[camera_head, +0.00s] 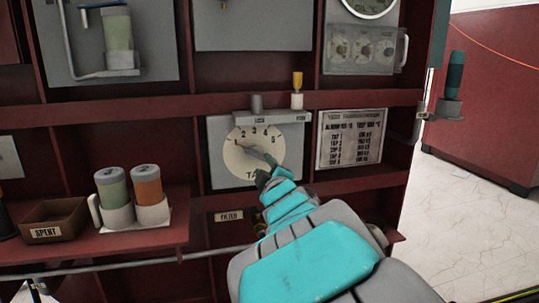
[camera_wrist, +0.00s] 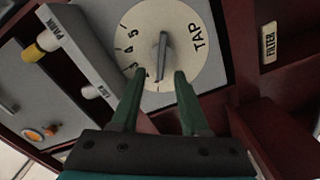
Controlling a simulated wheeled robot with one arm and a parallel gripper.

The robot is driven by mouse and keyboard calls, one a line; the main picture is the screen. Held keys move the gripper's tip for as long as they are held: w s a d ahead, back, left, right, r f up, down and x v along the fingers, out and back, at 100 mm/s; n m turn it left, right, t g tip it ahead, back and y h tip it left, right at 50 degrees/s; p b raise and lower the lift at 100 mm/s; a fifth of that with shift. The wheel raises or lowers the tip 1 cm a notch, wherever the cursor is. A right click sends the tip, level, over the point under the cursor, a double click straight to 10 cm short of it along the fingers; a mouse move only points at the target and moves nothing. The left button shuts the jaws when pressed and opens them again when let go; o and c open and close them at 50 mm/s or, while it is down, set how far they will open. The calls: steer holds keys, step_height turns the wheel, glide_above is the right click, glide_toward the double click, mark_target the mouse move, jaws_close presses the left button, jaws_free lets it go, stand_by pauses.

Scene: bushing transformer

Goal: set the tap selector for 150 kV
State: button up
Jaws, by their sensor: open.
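The tap selector dial (camera_head: 238,163) is a cream disc marked 1 to 5 and "TAP" on a grey panel. Its grey bar handle (camera_head: 257,154) slants from upper left to lower right; I cannot tell which number it indicates. In the wrist view the dial (camera_wrist: 190,62) lies ahead, with the handle (camera_wrist: 162,50) nearly upright in the picture. My gripper (camera_wrist: 160,75) is open, its green fingertips either side of the handle's lower end; contact is unclear. In the head view my gripper (camera_head: 267,176) covers the dial's lower right. A tap chart (camera_head: 351,139) hangs to the right, its values too small to read.
A ledge above the dial carries a yellow-topped pin (camera_head: 297,88) and a grey peg (camera_head: 257,104). Left is a shelf with two canisters (camera_head: 131,193) and a "SPENT" box (camera_head: 50,221). Red cabinet dividers surround the dial's bay. A "FILTER" label (camera_head: 229,216) sits below.

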mark_target(258, 156)
steer(key=shift+p+x, duration=0.45)
steer(key=shift+x, duration=3.5)
steer(key=shift+a+f, duration=0.1)
steer(key=shift+a, duration=0.05)
jaws_close()
